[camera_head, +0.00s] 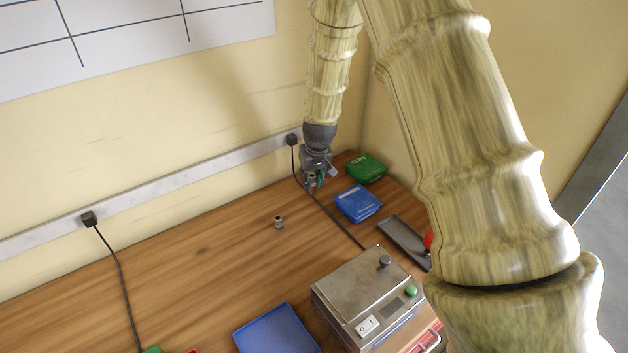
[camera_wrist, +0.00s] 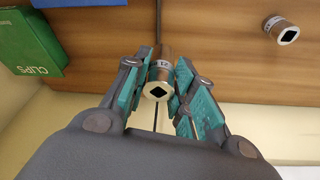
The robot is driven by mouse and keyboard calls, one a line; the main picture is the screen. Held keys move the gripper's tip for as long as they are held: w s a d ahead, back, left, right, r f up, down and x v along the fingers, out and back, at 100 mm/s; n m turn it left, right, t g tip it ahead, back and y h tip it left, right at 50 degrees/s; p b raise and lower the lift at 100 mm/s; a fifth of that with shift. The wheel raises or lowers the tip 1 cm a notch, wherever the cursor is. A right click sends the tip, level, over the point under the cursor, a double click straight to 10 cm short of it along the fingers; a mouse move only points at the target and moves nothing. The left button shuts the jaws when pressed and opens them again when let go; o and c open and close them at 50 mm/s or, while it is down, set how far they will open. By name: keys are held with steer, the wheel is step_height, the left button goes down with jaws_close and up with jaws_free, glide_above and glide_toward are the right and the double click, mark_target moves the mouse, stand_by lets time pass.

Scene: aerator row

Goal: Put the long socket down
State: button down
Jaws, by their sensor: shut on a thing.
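My gripper (camera_wrist: 160,85) is shut on a long socket (camera_wrist: 159,78), a metal cylinder with a dark square hole facing the wrist camera. The teal finger pads press on both its sides. In the head view my gripper (camera_head: 315,180) is near the back wall, above the far part of the wooden bench; the socket is small there and partly hidden by the fingers. I cannot tell from these views whether the socket touches the bench. Another socket (camera_wrist: 281,30), shorter-looking, stands apart on the bench; it also shows in the head view (camera_head: 278,222).
A green CLIPS box (camera_head: 366,167) and a blue box (camera_head: 358,203) lie right of my gripper. A grey tray (camera_head: 404,243), a metal machine (camera_head: 362,290) and a blue tray (camera_head: 277,332) are nearer. A black cable (camera_head: 340,224) crosses the bench. The bench's left part is mostly clear.

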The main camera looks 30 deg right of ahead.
mark_target(314, 183)
steer(key=shift+w+d+p, duration=0.3)
steer(key=shift+w+d, duration=0.25)
steer(key=shift+d, duration=0.15)
steer(key=shift+f+p, duration=0.85)
steer(key=shift+f, duration=0.9)
steer(key=shift+f, duration=0.1)
steer(key=c, duration=1.2)
jaws_free()
steer(key=shift+o, duration=0.2)
steer(key=b+v, duration=0.3)
steer(key=v, duration=0.9)
steer(key=shift+s, duration=0.1)
